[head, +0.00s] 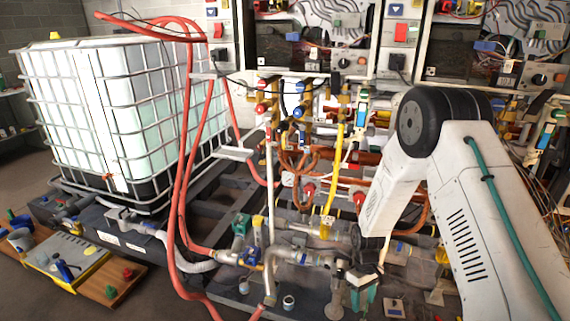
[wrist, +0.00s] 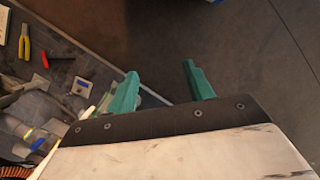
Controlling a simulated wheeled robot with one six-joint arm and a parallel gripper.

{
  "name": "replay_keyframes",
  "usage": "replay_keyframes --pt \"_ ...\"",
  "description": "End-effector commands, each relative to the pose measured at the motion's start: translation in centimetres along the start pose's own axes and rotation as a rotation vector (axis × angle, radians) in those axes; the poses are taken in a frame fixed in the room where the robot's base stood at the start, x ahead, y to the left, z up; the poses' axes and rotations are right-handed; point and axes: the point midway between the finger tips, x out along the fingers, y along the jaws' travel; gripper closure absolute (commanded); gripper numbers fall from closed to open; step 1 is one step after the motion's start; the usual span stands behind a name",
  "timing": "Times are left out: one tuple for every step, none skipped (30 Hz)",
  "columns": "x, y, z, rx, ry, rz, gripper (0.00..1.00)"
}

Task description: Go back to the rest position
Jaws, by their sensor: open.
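My gripper shows in the wrist view (wrist: 163,80) with its two green fingers spread apart. Nothing is between them. Its left finger lies over the edge of a grey work surface (wrist: 75,65), and its right finger is over dark floor. In the head view my white arm reaches in from the right and bends down at a black joint. My gripper (head: 363,293) hangs low in front of the pipework at the bottom centre-right. Its fingertips are partly hard to make out there.
A caged white tank (head: 110,110) stands at the left. Red hoses (head: 180,190) hang left of centre. Heater units (head: 310,40) and dense pipes fill the back. Pliers (wrist: 24,42) lie on the grey surface. Open floor (wrist: 255,60) shows at the right of the wrist view.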

Motion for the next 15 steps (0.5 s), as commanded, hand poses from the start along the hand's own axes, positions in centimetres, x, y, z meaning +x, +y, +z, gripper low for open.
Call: replay_keyframes --pt "-1.8 -0.4 0.8 0.026 -0.003 -0.002 0.48" --pt "-2.9 -0.7 1.4 0.043 -0.007 -0.005 0.48" --pt "-4.4 -1.1 2.3 0.070 -0.013 -0.008 0.48" --pt "-5.6 -1.4 3.0 0.090 -0.017 -0.010 0.48" --pt "-6.9 -1.8 3.8 0.111 -0.021 -0.012 0.48" --pt "-8.6 -2.4 4.9 0.141 -0.024 -0.014 0.48" --pt "-9.9 -2.8 5.7 0.163 -0.026 -0.014 0.48" --pt "-11.2 -3.3 6.7 0.184 -0.029 -0.016 0.48" --pt "-12.8 -3.9 7.8 0.211 -0.030 -0.016 0.48" --pt "-14.0 -4.4 8.7 0.232 -0.030 -0.016 0.48" --pt "-15.1 -4.8 9.7 0.251 -0.030 -0.016 0.48" --pt "-16.5 -5.5 10.9 0.276 -0.029 -0.016 0.48" --pt "-17.6 -6.0 11.8 0.295 -0.027 -0.015 0.48" --pt "-18.6 -6.4 12.7 0.311 -0.024 -0.014 0.48" --pt "-19.8 -7.1 14.0 0.335 -0.021 -0.013 0.48"
